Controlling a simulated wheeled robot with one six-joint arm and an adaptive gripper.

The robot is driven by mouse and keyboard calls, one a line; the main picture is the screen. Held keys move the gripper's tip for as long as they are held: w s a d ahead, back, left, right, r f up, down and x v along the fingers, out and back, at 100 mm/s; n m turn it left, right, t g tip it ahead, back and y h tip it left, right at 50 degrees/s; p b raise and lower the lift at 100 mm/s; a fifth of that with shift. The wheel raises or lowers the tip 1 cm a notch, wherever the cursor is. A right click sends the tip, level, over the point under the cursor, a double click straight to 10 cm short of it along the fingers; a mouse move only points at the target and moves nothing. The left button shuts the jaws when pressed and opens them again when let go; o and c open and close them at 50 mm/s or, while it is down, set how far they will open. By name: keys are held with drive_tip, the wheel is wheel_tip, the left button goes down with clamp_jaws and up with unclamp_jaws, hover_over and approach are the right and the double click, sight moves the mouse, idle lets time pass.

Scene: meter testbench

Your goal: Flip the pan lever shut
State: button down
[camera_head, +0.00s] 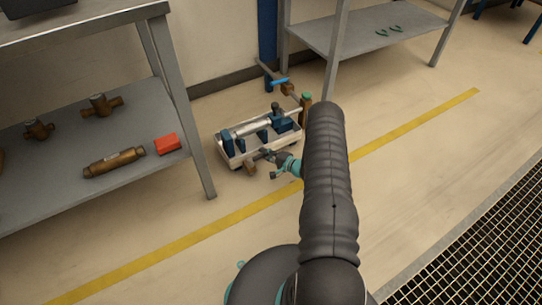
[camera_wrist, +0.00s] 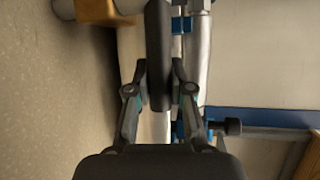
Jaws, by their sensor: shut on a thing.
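The pan (camera_head: 236,162) is a pale tray on the floor. It holds a silver cylinder (camera_head: 252,125) on dark blue supports. My gripper (camera_head: 268,157) is at the pan's near side, by a brass block (camera_head: 250,168). In the wrist view my gripper (camera_wrist: 159,88) is shut on a dark, rounded, elongated piece (camera_wrist: 158,40), which looks like the pan lever. The brass block shows at the top left of the wrist view (camera_wrist: 102,12). The head view is too small to show the lever's angle, and the fingertips partly hide it.
A grey shelf (camera_head: 70,115) with brass fittings and a red block (camera_head: 167,143) stands at left. Another shelf (camera_head: 365,38) stands behind right. A pipe with a blue handle (camera_head: 279,82) is behind the pan. Open floor lies to the right, with a yellow line (camera_head: 415,122).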

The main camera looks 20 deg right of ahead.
drive_tip(key=shift+w, duration=0.1)
drive_tip(key=c, duration=1)
unclamp_jaws()
drive_tip(key=v, duration=1.2)
